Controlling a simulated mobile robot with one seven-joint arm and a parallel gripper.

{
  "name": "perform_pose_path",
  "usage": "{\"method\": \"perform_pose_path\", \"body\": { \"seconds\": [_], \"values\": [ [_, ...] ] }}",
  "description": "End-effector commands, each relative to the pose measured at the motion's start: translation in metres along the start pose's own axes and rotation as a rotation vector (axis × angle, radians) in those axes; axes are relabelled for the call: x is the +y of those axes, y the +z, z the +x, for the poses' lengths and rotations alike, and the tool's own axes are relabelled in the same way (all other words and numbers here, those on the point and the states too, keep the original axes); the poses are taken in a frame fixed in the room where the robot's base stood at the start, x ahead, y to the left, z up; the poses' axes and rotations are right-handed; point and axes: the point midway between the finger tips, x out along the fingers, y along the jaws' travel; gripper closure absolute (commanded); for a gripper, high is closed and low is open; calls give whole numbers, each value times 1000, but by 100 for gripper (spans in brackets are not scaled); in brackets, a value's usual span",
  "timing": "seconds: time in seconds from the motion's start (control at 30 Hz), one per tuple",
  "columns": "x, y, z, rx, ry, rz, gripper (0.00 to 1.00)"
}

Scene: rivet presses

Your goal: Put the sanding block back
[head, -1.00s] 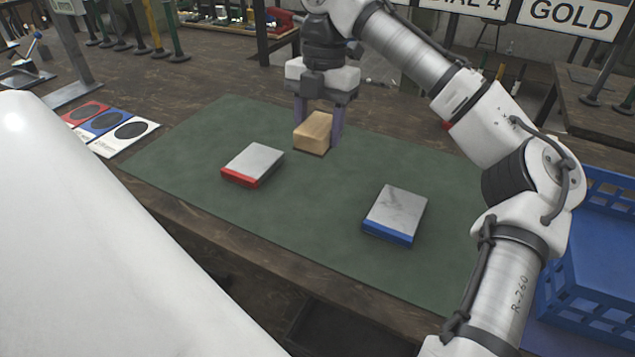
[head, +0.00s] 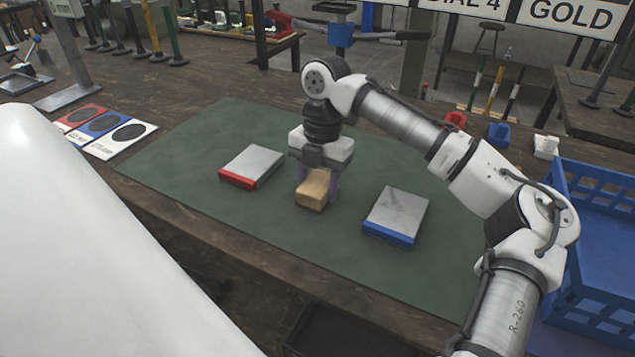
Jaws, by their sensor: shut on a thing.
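The sanding block (head: 312,190) is a tan, wood-coloured block between the fingers of my gripper (head: 319,186). My gripper points down and is shut on it, between two grey plates. The block is low over the green mat (head: 270,235); I cannot tell whether it touches the mat. The red-edged plate (head: 252,166) lies to its left and the blue-edged plate (head: 396,215) to its right. The gripper's body hides part of the mat behind the block.
Cards with dark ovals (head: 105,130) lie left of the mat. A blue crate (head: 600,230) stands at the right, beside my arm. Small red, blue (head: 499,134) and white (head: 545,146) items stand behind the arm. The mat's front part is clear.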

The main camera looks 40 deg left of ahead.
Motion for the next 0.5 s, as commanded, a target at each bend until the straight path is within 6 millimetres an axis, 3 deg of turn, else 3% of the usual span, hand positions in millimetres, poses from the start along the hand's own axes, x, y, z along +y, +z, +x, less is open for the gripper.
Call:
{"method": "perform_pose_path", "body": {
  "seconds": [0.17, 0.2, 0.3, 0.37, 0.5],
  "values": [
    [0, 0, 2, 0, 0, -1, 71],
    [0, 0, 2, -1, 0, -1, 48],
    [0, 0, 2, -1, -1, 0, 35],
    [0, 0, 2, -1, -1, -1, 28],
    [0, 0, 2, -1, -1, -1, 28]
  ]
}}
